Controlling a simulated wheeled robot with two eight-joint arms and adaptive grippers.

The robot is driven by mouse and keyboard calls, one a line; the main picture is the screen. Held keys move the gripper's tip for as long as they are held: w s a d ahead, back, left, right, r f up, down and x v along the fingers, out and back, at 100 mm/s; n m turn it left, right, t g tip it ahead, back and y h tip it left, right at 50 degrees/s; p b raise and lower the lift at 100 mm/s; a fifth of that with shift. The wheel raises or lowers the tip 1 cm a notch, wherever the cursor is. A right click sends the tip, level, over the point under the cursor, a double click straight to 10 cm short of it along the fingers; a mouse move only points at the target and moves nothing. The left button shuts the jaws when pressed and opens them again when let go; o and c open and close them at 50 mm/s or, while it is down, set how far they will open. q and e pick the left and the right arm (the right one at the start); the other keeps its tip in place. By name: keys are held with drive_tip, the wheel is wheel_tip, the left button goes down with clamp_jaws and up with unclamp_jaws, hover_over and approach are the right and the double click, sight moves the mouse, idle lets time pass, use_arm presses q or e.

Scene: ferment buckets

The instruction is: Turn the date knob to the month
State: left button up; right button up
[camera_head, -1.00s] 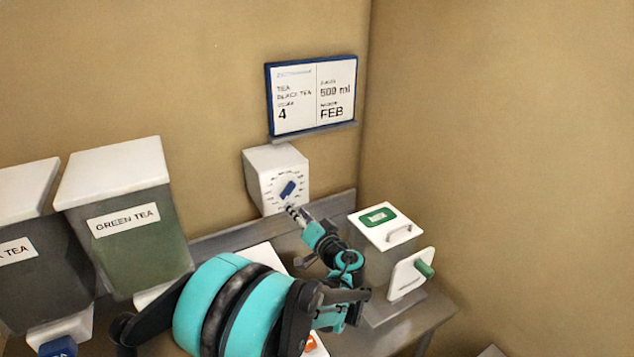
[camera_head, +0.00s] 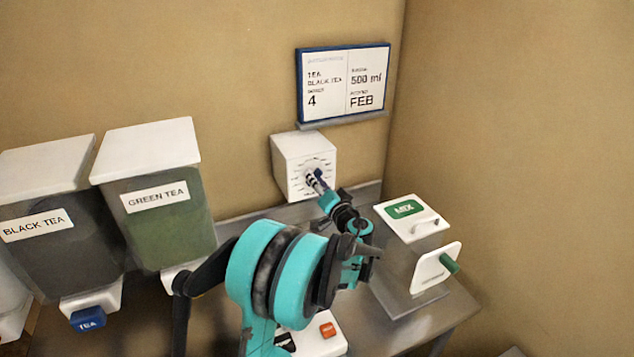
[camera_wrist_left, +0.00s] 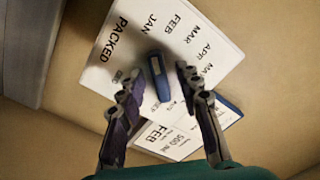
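The date knob (camera_wrist_left: 158,80) is a blue bar on a white dial face (camera_wrist_left: 110,50) printed with PACKED, JAN, FEB, MAR and APR. The dial is the front of a white box (camera_head: 291,153) on the back wall in the head view. My left gripper (camera_wrist_left: 157,77) is open, its two dark fingers on either side of the knob with small gaps visible. In the head view my left gripper (camera_head: 316,180) reaches the dial and mostly covers the knob. A blue-framed sign (camera_head: 343,84) above reads BLACK TEA, 4, 500 ml and FEB. My right gripper is out of view.
BLACK TEA (camera_head: 70,260) and GREEN TEA (camera_head: 165,235) bins stand at the left. A box with a green MIX label (camera_head: 404,209) and a green-handled front (camera_head: 449,263) stands on the grey table at the right. A white panel with an orange button (camera_head: 328,330) lies in front.

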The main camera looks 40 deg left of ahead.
use_arm(q)
clamp_jaws()
drive_tip(key=m, duration=0.5)
drive_tip(key=shift+b, duration=0.4)
unclamp_jaws()
